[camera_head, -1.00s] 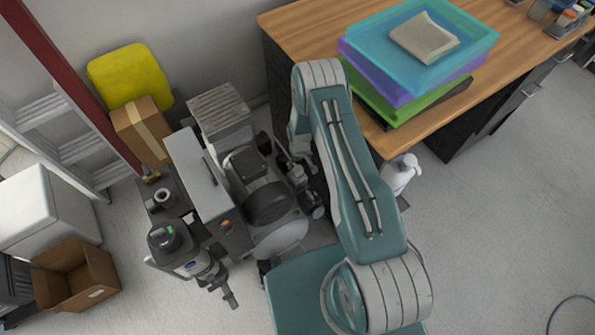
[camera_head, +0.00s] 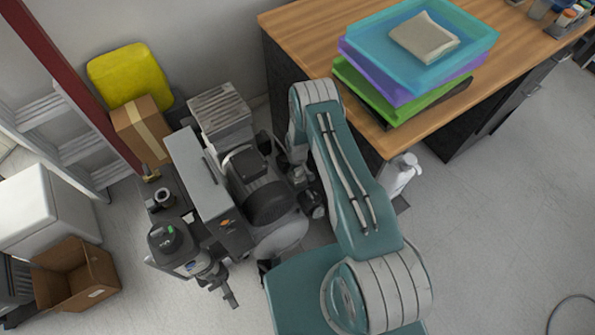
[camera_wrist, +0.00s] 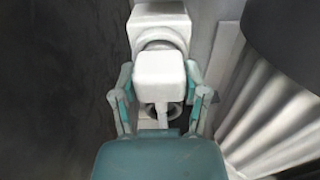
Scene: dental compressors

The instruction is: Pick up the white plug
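In the wrist view, the white plug (camera_wrist: 160,75) is a blocky white piece with a pale cord or stem running down from it toward my gripper. It sits in front of a white box-shaped fitting (camera_wrist: 160,22), and a grey ring shows between them. My gripper (camera_wrist: 159,82) is open, with one finger on each side of the plug. Narrow gaps appear to remain beside the plug; contact is hard to judge. In the head view, the plug cannot be made out, and my arm hides most of the area around my gripper.
A dark compressor (camera_head: 265,195) stands left of my arm in the head view. A wooden-topped desk (camera_head: 300,35) with stacked trays (camera_head: 415,55) is on the right. In the wrist view, a dark surface (camera_wrist: 50,90) lies left and a ribbed pale surface (camera_wrist: 265,125) right.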

